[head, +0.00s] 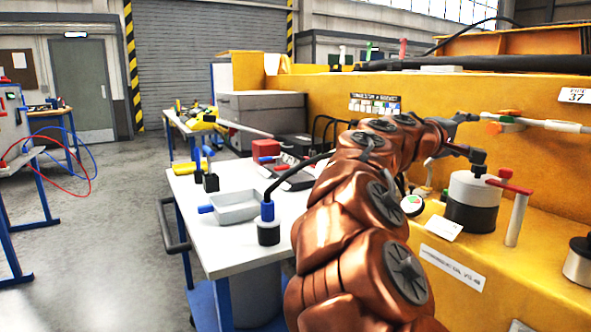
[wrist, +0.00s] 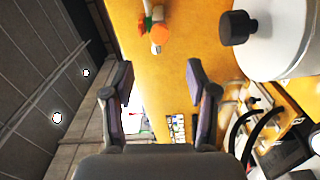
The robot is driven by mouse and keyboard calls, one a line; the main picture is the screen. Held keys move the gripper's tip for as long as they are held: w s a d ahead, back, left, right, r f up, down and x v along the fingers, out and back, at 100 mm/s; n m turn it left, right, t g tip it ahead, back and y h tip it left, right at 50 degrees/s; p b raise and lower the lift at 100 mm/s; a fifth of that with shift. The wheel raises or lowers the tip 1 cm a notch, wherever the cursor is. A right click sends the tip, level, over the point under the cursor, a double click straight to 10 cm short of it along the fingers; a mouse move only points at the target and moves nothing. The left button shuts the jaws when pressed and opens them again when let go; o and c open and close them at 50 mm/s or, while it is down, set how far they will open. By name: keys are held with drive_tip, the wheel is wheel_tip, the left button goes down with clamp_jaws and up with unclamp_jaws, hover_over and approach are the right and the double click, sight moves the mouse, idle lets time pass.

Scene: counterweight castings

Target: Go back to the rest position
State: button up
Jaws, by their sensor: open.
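My copper-coloured arm reaches forward and to the right over the yellow casting (head: 330,100). My gripper (head: 478,136) is at the arm's far end, near the casting's upper face. In the wrist view my gripper (wrist: 160,82) has its two fingers spread wide, with nothing between them. A white and black cylinder with a dark knob (head: 472,205) stands just below and beside the gripper in the head view. A white cylinder top with a dark knob shows in the wrist view (wrist: 285,40), apart from the fingers.
A red-topped post (head: 514,215) stands right of the cylinder. A white table (head: 225,255) at left bears a grey tray (head: 238,206) and a blue-handled weight (head: 268,225). Open floor (head: 110,240) lies farther left.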

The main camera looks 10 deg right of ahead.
drive_tip(key=s+a+f+m+g+y+p, duration=0.1)
drive_tip(key=s+m+y+p, duration=0.15)
drive_tip(key=s+p, duration=0.3)
drive_tip(key=s+a+f+m+g+y+p, duration=0.1)
drive_tip(key=s+a+f+g+y+p, duration=0.15)
drive_tip(key=s+p, duration=0.35)
drive_tip(key=s+a+f+g+y+p, duration=0.1)
drive_tip(key=s+a+f+y+p, duration=0.2)
drive_tip(key=s+a, duration=0.4)
drive_tip(key=s+a+f+n+g+y+p, duration=0.1)
drive_tip(key=s+a+f+y+p, duration=0.2)
drive_tip(key=a, duration=0.8)
drive_tip(key=s+a+f+g+y+p, duration=0.1)
drive_tip(key=s+a+f+y+p, duration=0.2)
drive_tip(key=s+a+y+p, duration=0.3)
drive_tip(key=s+a+p, duration=0.3)
drive_tip(key=s+a, duration=0.1)
drive_tip(key=s, duration=0.3)
drive_tip(key=shift+s+f+n, duration=0.15)
drive_tip(key=shift+f+n, duration=0.15)
drive_tip(key=shift+n, duration=0.05)
drive_tip(key=shift+g, duration=0.25)
drive_tip(key=shift+c, duration=1.3)
drive_tip(key=shift+d, duration=0.2)
drive_tip(key=shift+c, duration=0.3)
